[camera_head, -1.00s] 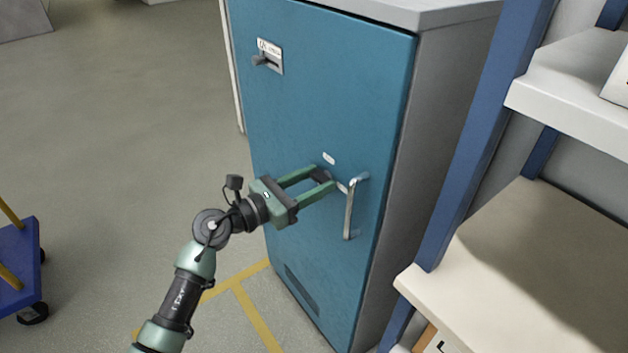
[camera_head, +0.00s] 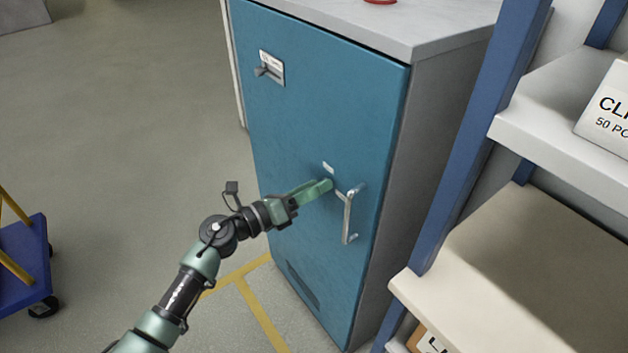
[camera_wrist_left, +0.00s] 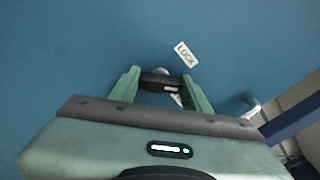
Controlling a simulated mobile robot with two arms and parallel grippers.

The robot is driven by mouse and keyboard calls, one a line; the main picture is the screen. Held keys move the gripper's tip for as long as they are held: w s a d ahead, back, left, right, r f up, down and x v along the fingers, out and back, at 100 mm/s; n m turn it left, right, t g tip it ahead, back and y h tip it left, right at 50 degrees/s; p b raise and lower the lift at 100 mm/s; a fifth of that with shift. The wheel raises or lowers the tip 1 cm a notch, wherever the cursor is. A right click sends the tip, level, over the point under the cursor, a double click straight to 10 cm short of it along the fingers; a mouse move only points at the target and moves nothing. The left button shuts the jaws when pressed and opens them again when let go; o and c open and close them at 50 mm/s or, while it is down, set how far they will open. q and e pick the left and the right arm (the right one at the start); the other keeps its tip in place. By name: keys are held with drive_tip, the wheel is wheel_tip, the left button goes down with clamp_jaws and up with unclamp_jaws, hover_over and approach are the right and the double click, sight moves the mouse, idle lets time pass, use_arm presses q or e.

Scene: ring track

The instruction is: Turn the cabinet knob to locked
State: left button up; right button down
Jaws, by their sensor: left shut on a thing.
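The teal cabinet (camera_head: 320,90) stands in the middle of the head view with its door shut. My left gripper (camera_head: 322,186) is at the door, just left of the metal handle (camera_head: 347,215). In the left wrist view its two green fingers stand on either side of the dark knob (camera_wrist_left: 161,85) and are shut on it. A white label reading LOCK (camera_wrist_left: 186,54) is on the door just beyond the knob. The fingers hide the knob in the head view. My right gripper is not in view.
A shelf with a blue post (camera_head: 470,140) stands close on the right. A blue cart (camera_head: 22,265) is at the far left. The floor left of the cabinet is clear.

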use_arm(q)
drive_tip(key=shift+w+f+n+p, duration=0.1)
drive_tip(key=shift+n+p, duration=1.25)
drive_tip(key=shift+n, duration=1.2)
drive_tip(key=shift+f+n+p, duration=0.1)
drive_tip(key=shift+n+p, duration=1.25)
drive_tip(key=shift+n, duration=1.2)
drive_tip(key=o, duration=1.4)
drive_tip(key=shift+c, duration=0.2)
drive_tip(key=shift+a, duration=0.15)
drive_tip(key=b+v, duration=0.1)
drive_tip(key=v, duration=0.6)
drive_tip(key=shift+s+a, duration=0.2)
drive_tip(key=shift+s, duration=0.05)
